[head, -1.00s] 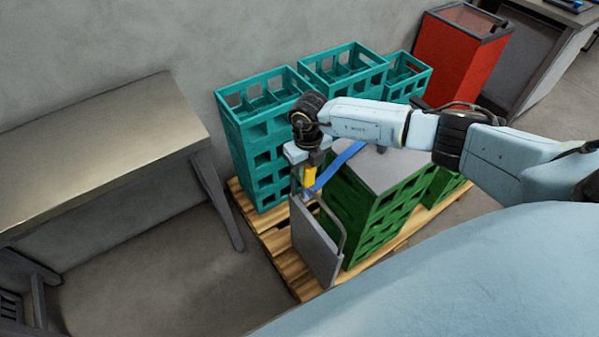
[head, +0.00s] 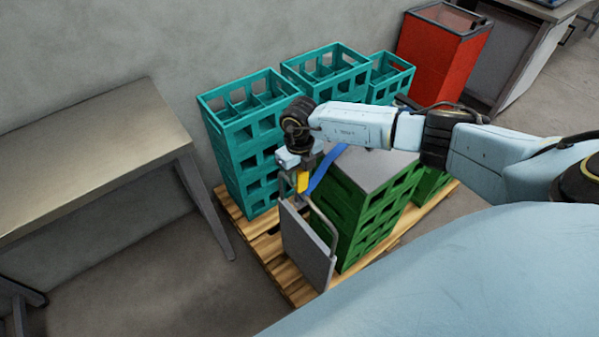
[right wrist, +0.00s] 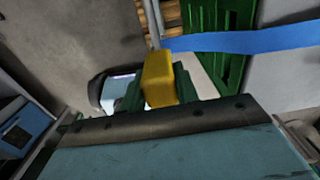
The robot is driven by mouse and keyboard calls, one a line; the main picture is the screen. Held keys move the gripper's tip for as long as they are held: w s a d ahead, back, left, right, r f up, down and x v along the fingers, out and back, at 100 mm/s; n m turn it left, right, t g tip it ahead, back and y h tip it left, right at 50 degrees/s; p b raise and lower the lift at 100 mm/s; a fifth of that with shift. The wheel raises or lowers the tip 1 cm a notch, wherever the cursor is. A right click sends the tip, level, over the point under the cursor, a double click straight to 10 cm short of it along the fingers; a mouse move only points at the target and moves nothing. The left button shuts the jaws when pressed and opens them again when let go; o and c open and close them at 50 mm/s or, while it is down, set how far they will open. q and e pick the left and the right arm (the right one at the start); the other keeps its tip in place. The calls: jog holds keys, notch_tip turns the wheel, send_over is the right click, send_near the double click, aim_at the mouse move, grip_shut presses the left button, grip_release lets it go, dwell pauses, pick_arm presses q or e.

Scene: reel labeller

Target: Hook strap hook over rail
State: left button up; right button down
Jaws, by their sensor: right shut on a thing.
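The yellow strap hook (head: 302,182) is held in my right gripper (head: 301,172), which is shut on it. A blue strap (head: 325,168) runs from the hook up to the right, over the green crate stack (head: 370,212). A bent grey tube rail (head: 326,222) stands by an upright grey panel (head: 306,246), close to the hook. I cannot tell whether hook and rail touch. My left gripper is not in view.
Teal crates (head: 245,145) stand behind on the wooden pallet (head: 283,271). A grey sheet (head: 375,168) covers the green stack. A metal table (head: 90,150) is at left, a red bin (head: 440,60) at the back right. Bare floor lies between table and pallet.

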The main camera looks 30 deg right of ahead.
jog(key=c, duration=1)
grip_release()
jog(key=shift+o, duration=0.2)
notch_tip(320, 180, up, 14)
jog(key=p, duration=0.1)
jog(key=shift+f, duration=0.25)
